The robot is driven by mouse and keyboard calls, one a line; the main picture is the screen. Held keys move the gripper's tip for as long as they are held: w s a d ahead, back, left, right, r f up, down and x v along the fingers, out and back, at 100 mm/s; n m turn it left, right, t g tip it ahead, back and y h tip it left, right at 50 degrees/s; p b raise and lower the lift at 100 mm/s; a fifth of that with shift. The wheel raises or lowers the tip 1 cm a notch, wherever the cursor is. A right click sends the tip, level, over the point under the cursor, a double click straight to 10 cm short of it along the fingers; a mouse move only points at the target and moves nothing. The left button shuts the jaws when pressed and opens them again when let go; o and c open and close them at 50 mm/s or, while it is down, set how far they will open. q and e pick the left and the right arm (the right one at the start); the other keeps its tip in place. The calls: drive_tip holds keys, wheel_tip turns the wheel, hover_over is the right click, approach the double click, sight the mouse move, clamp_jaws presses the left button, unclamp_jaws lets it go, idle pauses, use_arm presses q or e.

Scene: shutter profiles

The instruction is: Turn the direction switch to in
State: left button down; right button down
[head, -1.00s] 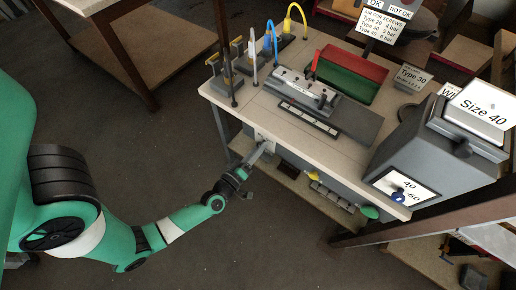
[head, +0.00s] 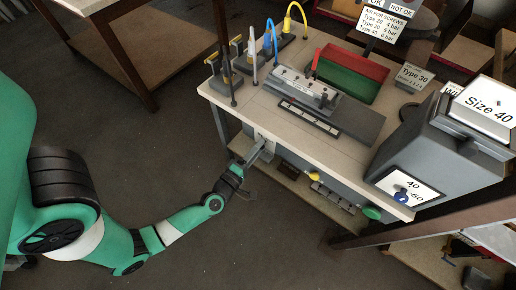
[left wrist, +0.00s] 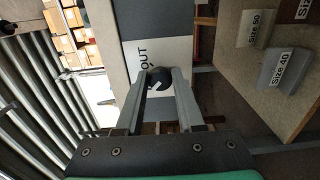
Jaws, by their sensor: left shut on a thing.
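The direction switch (left wrist: 158,79) is a round black knob with a white mark, set on a white plate (left wrist: 150,55) that bears the word OUT. In the left wrist view it sits between the two grey fingers of my left gripper (left wrist: 160,76), which is shut on it. The white mark on the knob points obliquely. The "in" label cannot be seen. In the head view my left gripper (head: 262,143) reaches the front left side of the workbench, and its fingers largely hide the knob. My right gripper is not in view.
The workbench (head: 235,98) carries a clamping fixture, a red and a green bin (head: 345,82), and a grey box (head: 435,150) with a blue dial. Open floor lies left of the bench.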

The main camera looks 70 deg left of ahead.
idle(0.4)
use_arm(q)
drive_tip(key=c, duration=0.5)
unclamp_jaws()
drive_tip(key=shift+c, duration=0.2)
drive_tip(key=p+v, duration=0.4)
drive_tip(key=v, duration=0.7)
drive_tip(key=shift+s+d, duration=0.2)
drive_tip(key=shift+s, duration=0.05)
